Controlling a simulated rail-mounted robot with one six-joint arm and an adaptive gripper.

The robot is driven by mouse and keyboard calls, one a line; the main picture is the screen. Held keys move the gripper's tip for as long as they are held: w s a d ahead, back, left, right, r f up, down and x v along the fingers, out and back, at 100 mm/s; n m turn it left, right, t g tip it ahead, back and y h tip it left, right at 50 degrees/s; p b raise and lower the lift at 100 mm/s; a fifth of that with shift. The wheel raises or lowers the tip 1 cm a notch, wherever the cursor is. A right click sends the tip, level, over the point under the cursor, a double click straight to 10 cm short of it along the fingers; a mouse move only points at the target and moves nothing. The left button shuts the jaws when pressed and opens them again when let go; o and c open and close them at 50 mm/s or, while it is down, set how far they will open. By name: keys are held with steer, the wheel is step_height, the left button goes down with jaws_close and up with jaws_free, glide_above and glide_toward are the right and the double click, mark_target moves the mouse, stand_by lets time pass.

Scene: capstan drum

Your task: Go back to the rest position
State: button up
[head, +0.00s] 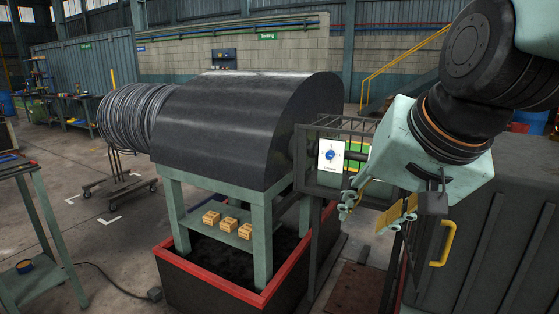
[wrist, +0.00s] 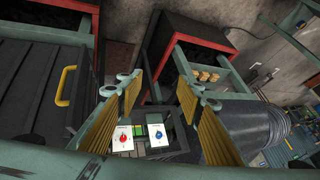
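My gripper (head: 370,213) shows at the right of the head view, in front of the machine's right end. Its two yellow-padded fingers stand well apart with nothing between them. In the wrist view the open gripper (wrist: 158,85) spreads its fingers on either side of the picture. The capstan drum machine's dark curved housing (head: 245,125) stands at the centre on a green frame. A white plate with a blue knob (head: 331,155) is left of my gripper. The wrist view shows this blue-knob plate (wrist: 157,134) beside a red-knob plate (wrist: 122,138). A rest position is not marked.
A wire coil (head: 135,115) is at the machine's left end. Several small wooden blocks (head: 228,223) sit on its lower shelf, above a red-rimmed pit (head: 220,286). A dark cabinet (head: 490,250) with a yellow handle (head: 442,243) stands close under my arm. Open floor lies left of the machine.

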steer(key=s+d+f+n+g, duration=0.1)
steer(key=s+d+f+n, duration=0.1)
steer(key=s, duration=0.8)
steer(key=s+d+f+n+g+h, duration=0.1)
steer(key=s+d+f+g, duration=0.1)
steer(key=s, duration=0.9)
steer(key=shift+d+f+n, duration=0.15)
steer(key=shift+d+n, duration=0.25)
steer(key=shift+d, duration=0.15)
steer(key=shift+s, duration=0.1)
